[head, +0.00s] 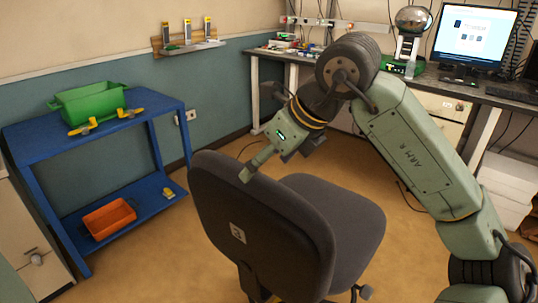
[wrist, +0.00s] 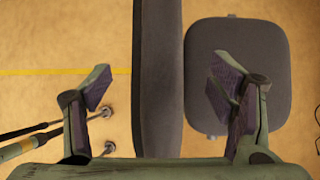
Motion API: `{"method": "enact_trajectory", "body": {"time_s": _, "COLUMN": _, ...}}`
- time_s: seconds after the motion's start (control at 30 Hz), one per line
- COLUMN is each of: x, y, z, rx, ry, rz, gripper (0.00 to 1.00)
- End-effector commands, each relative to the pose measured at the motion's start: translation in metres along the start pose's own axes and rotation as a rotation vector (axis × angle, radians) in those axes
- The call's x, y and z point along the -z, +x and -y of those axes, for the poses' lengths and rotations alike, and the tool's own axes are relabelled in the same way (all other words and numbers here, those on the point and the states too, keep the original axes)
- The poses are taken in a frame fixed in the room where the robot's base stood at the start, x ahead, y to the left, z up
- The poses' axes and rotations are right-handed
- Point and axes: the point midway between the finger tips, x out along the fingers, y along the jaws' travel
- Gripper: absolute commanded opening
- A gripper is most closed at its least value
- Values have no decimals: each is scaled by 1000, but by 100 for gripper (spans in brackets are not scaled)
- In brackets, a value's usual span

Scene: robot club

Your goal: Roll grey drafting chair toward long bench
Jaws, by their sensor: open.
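The grey drafting chair (head: 255,225) stands in the foreground of the head view, its backrest nearest me and its seat (head: 335,215) beyond. My gripper (wrist: 162,90) is open above the backrest. In the wrist view the backrest (wrist: 158,50) runs between the two fingers, with a gap on each side, and the seat (wrist: 238,45) lies to the right. In the head view one finger shows at the backrest's top edge; the other is hidden. Contact cannot be told. The long bench (head: 430,85) stands along the back wall at right, partly behind my arm.
A blue cart (head: 40,150) at left holds a green bin (head: 88,103) on top and an orange bin (head: 109,218) on its lower shelf. A monitor (head: 474,37) stands on the bench, with drawers beneath. Tan floor (head: 150,255) is open between cart and chair.

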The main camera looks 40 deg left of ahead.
Motion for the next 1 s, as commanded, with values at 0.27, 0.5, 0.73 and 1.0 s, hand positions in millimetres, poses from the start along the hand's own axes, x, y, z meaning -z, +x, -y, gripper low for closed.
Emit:
{"method": "enact_trajectory", "body": {"time_s": 0.27, "x": 1, "y": 46, "z": -2, "rx": -6, "ry": -3, "rz": 1, "gripper": 77}}
{"method": "enact_trajectory", "body": {"time_s": 0.5, "x": 2, "y": 79, "z": -1, "rx": -2, "ry": -2, "rz": 1, "gripper": 77}}
{"method": "enact_trajectory", "body": {"time_s": 0.73, "x": 0, "y": 93, "z": -1, "rx": -2, "ry": -3, "rz": 1, "gripper": 77}}
{"method": "enact_trajectory", "body": {"time_s": 1.0, "x": -1, "y": 95, "z": -1, "rx": -3, "ry": -2, "rz": 2, "gripper": 77}}
